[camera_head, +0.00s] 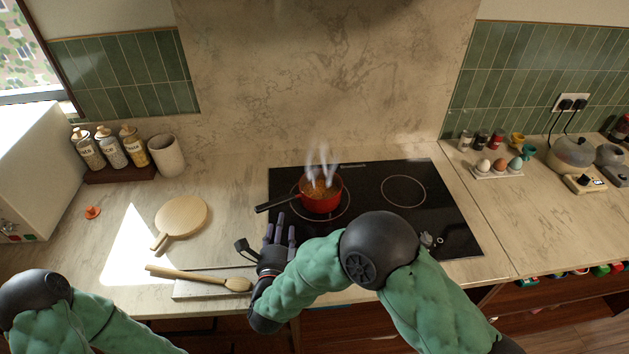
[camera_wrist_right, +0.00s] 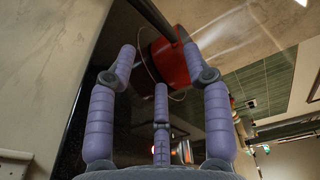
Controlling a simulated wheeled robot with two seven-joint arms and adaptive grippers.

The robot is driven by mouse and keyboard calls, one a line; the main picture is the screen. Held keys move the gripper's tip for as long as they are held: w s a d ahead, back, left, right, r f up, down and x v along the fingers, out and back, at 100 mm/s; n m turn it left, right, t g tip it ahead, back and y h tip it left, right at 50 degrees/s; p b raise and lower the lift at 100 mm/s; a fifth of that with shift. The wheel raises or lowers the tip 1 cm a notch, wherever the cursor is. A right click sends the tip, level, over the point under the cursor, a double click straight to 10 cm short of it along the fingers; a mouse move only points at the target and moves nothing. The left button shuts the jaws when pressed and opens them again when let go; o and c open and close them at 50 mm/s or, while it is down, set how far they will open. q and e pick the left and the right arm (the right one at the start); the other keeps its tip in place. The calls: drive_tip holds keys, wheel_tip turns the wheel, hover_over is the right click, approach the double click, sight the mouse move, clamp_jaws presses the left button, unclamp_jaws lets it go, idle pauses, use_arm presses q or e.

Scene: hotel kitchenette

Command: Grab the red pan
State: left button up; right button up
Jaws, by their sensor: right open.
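The red pan (camera_head: 321,192) sits on the left ring of the black cooktop. It has brown food in it and steam rises above it. Its dark handle (camera_head: 276,203) points left toward the cooktop's edge. My right gripper (camera_head: 278,236) is open and empty, below and near the handle. In the right wrist view, the spread purple fingers (camera_wrist_right: 160,75) face the red pan (camera_wrist_right: 170,62), and the dark handle (camera_wrist_right: 152,16) passes beyond the fingertips, apart from them. My left arm shows at the lower left; its gripper is out of view.
A wooden spoon (camera_head: 205,278) lies across a grey board (camera_head: 190,290) left of my right gripper. A round wooden board (camera_head: 182,216) and a bottle rack (camera_head: 119,173) are farther left. An egg holder (camera_head: 497,171) is right of the cooktop (camera_head: 440,200).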

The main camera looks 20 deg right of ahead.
sight(285, 203)
drive_tip(key=shift+w+d, duration=0.15)
drive_tip(key=shift+w, duration=0.2)
drive_tip(key=b+x, duration=0.1)
drive_tip(key=x, duration=0.4)
drive_tip(key=shift+s, duration=0.1)
drive_tip(key=shift+b+x, duration=0.6)
drive_tip(key=shift+x, duration=2.1)
drive_tip(key=shift+s+d+r, duration=0.1)
drive_tip(key=shift+r, duration=0.1)
clamp_jaws()
drive_tip(key=shift+r, duration=0.2)
